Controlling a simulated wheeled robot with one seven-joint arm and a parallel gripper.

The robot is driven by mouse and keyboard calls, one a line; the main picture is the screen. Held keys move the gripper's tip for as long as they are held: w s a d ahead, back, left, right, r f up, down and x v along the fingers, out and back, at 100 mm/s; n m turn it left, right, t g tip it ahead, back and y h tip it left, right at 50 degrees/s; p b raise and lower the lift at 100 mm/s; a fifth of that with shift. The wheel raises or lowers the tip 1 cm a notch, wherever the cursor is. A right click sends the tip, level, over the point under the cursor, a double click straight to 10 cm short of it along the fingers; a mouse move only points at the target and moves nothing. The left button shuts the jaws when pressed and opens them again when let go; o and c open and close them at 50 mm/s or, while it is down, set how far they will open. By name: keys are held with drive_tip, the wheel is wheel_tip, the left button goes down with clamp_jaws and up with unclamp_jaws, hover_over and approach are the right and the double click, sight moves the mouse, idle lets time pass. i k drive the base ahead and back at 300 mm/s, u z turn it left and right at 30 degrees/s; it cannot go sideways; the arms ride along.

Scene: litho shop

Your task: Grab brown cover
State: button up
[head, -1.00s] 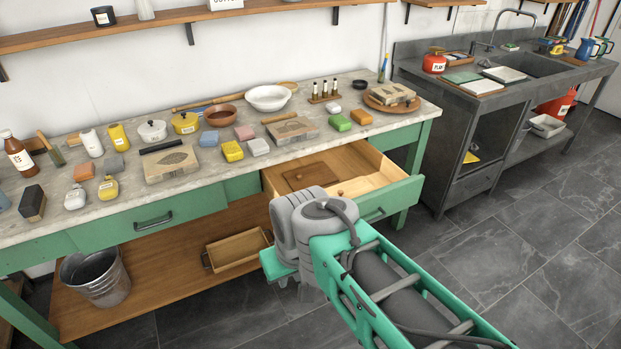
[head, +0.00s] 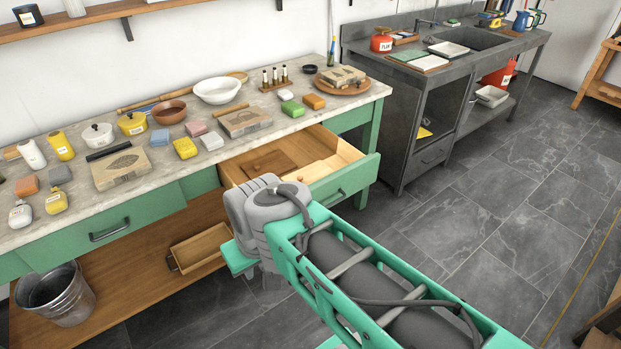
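The open drawer (head: 352,176) of the green workbench holds a flat brown wooden piece (head: 266,166) towards its back left. It looks like the brown cover, though I cannot be sure. A paler wooden part (head: 312,172) lies to its right inside the drawer. The front left of the drawer is hidden behind my arm. My gripper does not show; only the grey joint and green links of my arm are visible, in front of the drawer.
The marble worktop (head: 205,172) is crowded with bowls, pots, coloured blocks and bottles. A metal bucket (head: 56,296) and a wooden box (head: 201,249) stand on the lower shelf. A grey sink unit (head: 400,135) stands to the right. The tiled floor (head: 500,210) at right is clear.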

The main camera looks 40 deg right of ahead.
sight(277, 163)
drive_tip(key=u, duration=0.2)
drive_tip(key=i, duration=1.45)
drive_tip(key=z, duration=0.2)
